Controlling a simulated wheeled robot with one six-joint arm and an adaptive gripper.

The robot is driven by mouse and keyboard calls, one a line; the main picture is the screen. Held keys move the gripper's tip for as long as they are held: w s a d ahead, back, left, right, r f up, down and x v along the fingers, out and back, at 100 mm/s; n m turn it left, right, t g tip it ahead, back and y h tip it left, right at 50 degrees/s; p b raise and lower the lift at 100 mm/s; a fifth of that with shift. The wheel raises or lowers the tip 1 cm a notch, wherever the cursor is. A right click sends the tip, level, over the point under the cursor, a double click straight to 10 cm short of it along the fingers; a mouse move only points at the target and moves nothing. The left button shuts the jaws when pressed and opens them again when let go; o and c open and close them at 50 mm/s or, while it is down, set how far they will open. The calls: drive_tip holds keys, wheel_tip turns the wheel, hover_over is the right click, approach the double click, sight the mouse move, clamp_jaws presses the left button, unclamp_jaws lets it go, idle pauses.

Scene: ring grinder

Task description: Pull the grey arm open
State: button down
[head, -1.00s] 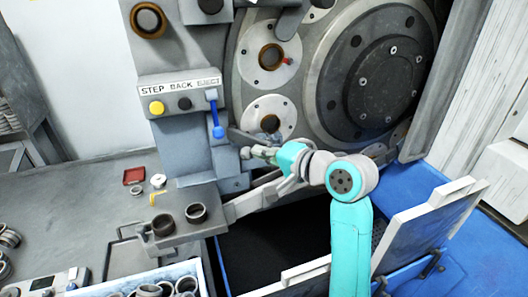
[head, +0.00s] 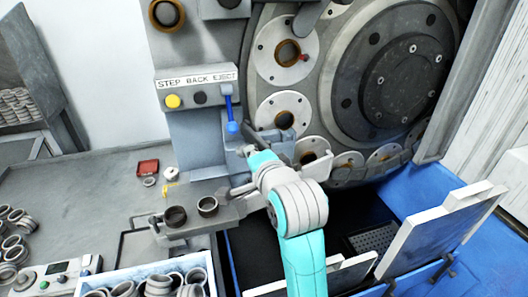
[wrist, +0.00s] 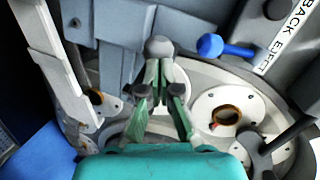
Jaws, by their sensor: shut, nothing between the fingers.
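A grey ball knob (wrist: 158,47) is straight ahead of my fingertips in the wrist view. It looks like the end of the grey arm (head: 268,137), which sits beside the ring grinder's face in the head view. My gripper (wrist: 160,70) is shut and empty, its fingertips close below the knob; I cannot tell whether they touch. In the head view my gripper (head: 248,153) is under the blue lever, and my own teal wrist hides much of the arm and part of the grinder.
A blue-knobbed lever (head: 232,127) hangs beside the control box (head: 195,88) just above. A ledge with two dark rings (head: 190,222) stands below left. A crate of rings (head: 110,280) is in front. White panels (head: 440,230) rise at the right over a blue bin.

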drive_tip(key=shift+s+a+m+t+h, duration=0.1)
drive_tip(key=shift+a+m+t+h, duration=0.2)
drive_tip(key=shift+a+m+h, duration=0.45)
drive_tip(key=shift+w+a+n, duration=0.15)
drive_tip(key=shift+a, duration=0.85)
drive_tip(key=shift+w+a+n, duration=0.1)
drive_tip(key=shift+a, duration=0.85)
